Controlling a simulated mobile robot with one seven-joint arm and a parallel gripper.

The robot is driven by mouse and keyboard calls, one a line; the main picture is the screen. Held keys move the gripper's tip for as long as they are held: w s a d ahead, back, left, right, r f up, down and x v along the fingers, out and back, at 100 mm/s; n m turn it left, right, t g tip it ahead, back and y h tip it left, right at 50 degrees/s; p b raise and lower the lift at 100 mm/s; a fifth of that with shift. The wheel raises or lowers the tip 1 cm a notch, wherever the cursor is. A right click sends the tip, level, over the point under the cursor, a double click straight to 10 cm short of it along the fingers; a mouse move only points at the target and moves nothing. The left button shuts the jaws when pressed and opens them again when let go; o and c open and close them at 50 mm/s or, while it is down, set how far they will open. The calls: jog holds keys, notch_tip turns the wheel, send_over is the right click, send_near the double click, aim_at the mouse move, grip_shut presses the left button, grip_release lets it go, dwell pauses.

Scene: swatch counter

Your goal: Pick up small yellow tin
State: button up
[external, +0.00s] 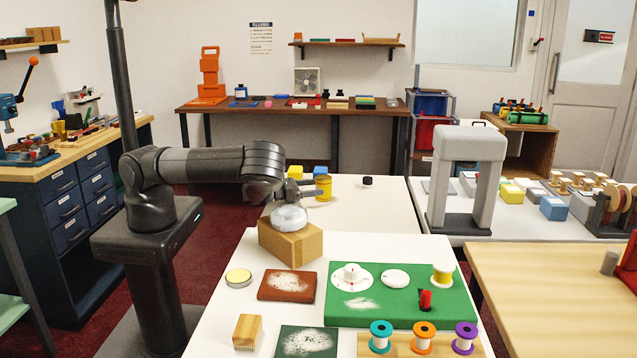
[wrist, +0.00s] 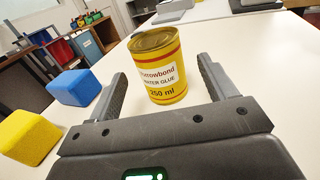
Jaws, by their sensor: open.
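The small yellow tin (wrist: 163,78) has red bands and a white glue label, and it stands upright on a white tabletop. In the external view the tin (external: 323,188) is just right of my gripper (external: 304,188). In the wrist view my gripper (wrist: 161,72) is open, with one finger on each side of the tin in the picture. Gaps show between the tin and both fingers, and I see no contact. The tin's far side is hidden.
A blue block (wrist: 74,87) and a yellow block (wrist: 28,137) lie left of my gripper in the wrist view. A small black object (external: 367,181) is right of the tin. A cardboard-coloured box (external: 290,243) stands nearer the camera. The tabletop right of the tin is mostly clear.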

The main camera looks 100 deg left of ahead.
aim_at(328, 185)
jog(key=x, duration=0.6)
jog(key=c, duration=1.2)
jog(key=shift+r, duration=0.2)
jog(key=shift+c, duration=0.2)
